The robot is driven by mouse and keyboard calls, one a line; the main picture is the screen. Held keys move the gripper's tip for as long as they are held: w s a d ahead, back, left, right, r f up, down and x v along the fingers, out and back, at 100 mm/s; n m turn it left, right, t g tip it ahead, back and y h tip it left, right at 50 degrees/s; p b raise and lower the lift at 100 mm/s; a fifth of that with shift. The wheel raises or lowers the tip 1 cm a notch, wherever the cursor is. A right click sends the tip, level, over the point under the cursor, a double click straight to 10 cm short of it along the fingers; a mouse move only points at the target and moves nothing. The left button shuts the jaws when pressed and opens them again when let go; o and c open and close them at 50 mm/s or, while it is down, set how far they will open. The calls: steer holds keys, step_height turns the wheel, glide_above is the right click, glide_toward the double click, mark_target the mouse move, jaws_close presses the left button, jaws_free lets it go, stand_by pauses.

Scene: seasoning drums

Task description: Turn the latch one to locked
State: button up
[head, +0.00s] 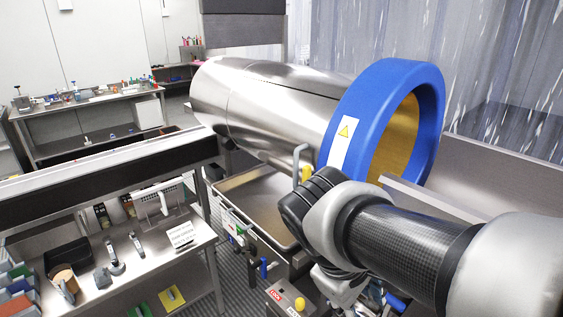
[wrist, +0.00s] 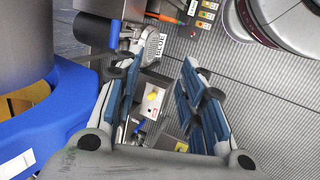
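A small box with a yellow knob (head: 299,304) and a red label sits low beside my gripper in the head view; it appears to be the latch. In the wrist view a pale plate with a yellow knob (wrist: 152,97) and a small red mark shows between my fingers, farther off. My gripper (wrist: 160,75) is open and empty, its two blue-padded fingers spread on either side of that plate. In the head view my gripper (head: 338,284) is partly hidden under my wrist. The fingers do not appear to touch the knob. Which way the knob is turned I cannot tell.
A steel drum (head: 265,100) with a blue ring (head: 378,105) stands behind my arm. A steel tray (head: 258,205) lies below the drum. A label panel (wrist: 205,14) and a round grey body (wrist: 290,25) show in the wrist view. Ribbed floor lies beneath.

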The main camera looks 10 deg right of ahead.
steer(key=w+r+n+h+p, duration=0.4)
steer(key=w+n, duration=0.1)
steer(key=w, duration=0.4)
steer(key=n+t+h+p, duration=0.7)
steer(key=n+t+p, duration=0.15)
steer(key=n, duration=0.45)
glide_toward(304, 172)
steer(key=p+x, duration=0.1)
steer(key=x, duration=0.6)
steer(key=shift+w+d+p, duration=0.15)
steer(key=shift+d+p, duration=0.15)
steer(key=shift+c, duration=0.3)
jaws_close()
